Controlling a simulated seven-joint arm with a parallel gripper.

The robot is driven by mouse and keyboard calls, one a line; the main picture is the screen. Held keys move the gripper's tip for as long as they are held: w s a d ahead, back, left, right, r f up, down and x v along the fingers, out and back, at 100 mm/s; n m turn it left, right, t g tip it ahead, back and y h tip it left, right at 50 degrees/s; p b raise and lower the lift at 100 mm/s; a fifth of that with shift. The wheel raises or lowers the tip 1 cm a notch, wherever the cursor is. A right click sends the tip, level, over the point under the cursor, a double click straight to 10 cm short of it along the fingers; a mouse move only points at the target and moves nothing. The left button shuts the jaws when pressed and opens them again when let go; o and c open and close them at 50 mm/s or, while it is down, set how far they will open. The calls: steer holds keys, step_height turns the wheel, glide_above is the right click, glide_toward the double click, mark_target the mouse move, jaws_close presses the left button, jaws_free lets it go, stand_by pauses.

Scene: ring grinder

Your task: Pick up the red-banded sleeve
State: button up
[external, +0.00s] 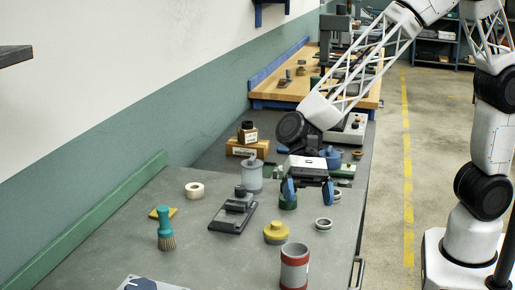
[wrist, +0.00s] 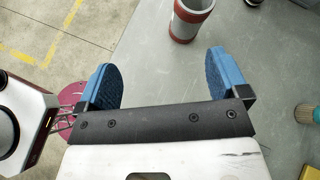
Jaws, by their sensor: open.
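The red-banded sleeve (external: 294,268) is a grey hollow cylinder with a red band at its top and another at its base. It stands upright on the grey bench near the front right edge in the external view. In the wrist view the sleeve (wrist: 188,18) shows at the top, partly cut off by the frame, beyond the fingertips. My gripper (external: 307,190) has two blue-padded fingers, spread wide with nothing between them. It also shows open in the wrist view (wrist: 165,80). It is above the bench, farther back than the sleeve and apart from it.
A yellow lidded pot (external: 276,233) and a metal ring (external: 323,224) are near the sleeve. A dark block fixture (external: 233,211), a teal-handled brush (external: 166,230) and a tape roll (external: 194,189) are to the left. The bench between brush and sleeve is mostly clear.

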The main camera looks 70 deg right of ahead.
mark_target(294, 246)
steer(key=a+f+m, duration=0.1)
steer(key=a, duration=0.1)
steer(key=w+a+f+m+y, duration=0.1)
steer(key=a+f, duration=0.1)
steer(key=a, duration=0.1)
steer(key=w+a+f+m, duration=0.1)
steer(key=a, duration=0.2)
steer(key=shift+w+f+y, duration=0.2)
steer(key=shift+y, duration=0.2)
steer(key=shift+x, duration=1.25)
steer(key=shift+x, duration=2.6)
steer(key=shift+s, duration=0.1)
steer(key=c, duration=1)
